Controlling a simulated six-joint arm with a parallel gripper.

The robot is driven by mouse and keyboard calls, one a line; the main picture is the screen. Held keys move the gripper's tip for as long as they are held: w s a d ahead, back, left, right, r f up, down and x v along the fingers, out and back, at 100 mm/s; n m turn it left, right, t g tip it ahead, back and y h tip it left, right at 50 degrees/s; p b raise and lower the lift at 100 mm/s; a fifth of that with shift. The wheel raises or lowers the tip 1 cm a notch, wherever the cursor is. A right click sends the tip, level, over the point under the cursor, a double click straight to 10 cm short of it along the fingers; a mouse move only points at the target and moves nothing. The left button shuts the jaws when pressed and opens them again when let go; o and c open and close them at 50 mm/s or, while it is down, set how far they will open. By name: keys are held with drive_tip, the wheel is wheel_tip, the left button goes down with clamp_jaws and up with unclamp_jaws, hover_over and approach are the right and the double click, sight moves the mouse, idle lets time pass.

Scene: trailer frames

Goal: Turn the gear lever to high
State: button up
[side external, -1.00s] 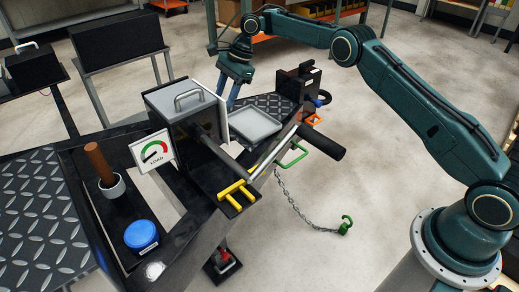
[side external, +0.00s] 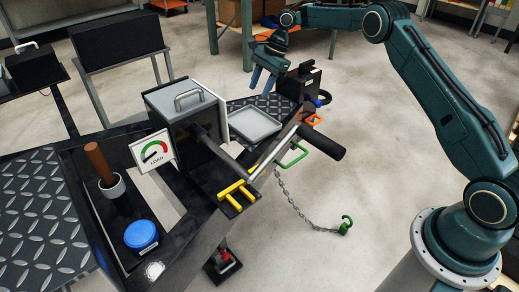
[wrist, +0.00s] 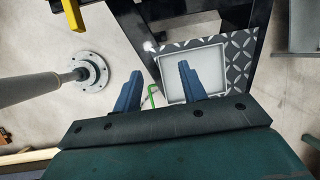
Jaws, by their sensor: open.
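My gripper (side external: 261,84) hangs above the far end of the trailer frame, between the grey tray and the black box, with its two blue fingers pointing down. In the wrist view my gripper (wrist: 158,72) has its fingers spread, with nothing between them. A long metal bar with a black grip (side external: 323,143) slants out over the right side of the frame, apart from my gripper. I cannot tell for certain which part is the gear lever. No "high" marking is readable.
A grey tray (side external: 253,126) lies on the tread plate, beside a grey box with a handle (side external: 187,100). A black box (side external: 300,82) stands at the far end. Yellow prongs (side external: 236,193), a load gauge (side external: 152,150) and a hanging chain (side external: 290,205) are nearer.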

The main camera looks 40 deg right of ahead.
drive_tip(key=shift+d, duration=0.15)
clamp_jaws()
drive_tip(key=s+a+r+n+t, duration=0.2)
drive_tip(key=s+a+n, duration=0.2)
drive_tip(key=n, duration=1.3)
drive_tip(key=s+a+r+n+t, duration=0.2)
drive_tip(key=s+a+n, duration=0.2)
drive_tip(key=n, duration=1.3)
drive_tip(key=shift+s+a+r+t, duration=0.2)
drive_tip(key=shift+s+a+t, duration=0.05)
drive_tip(key=shift+s+t, duration=0.1)
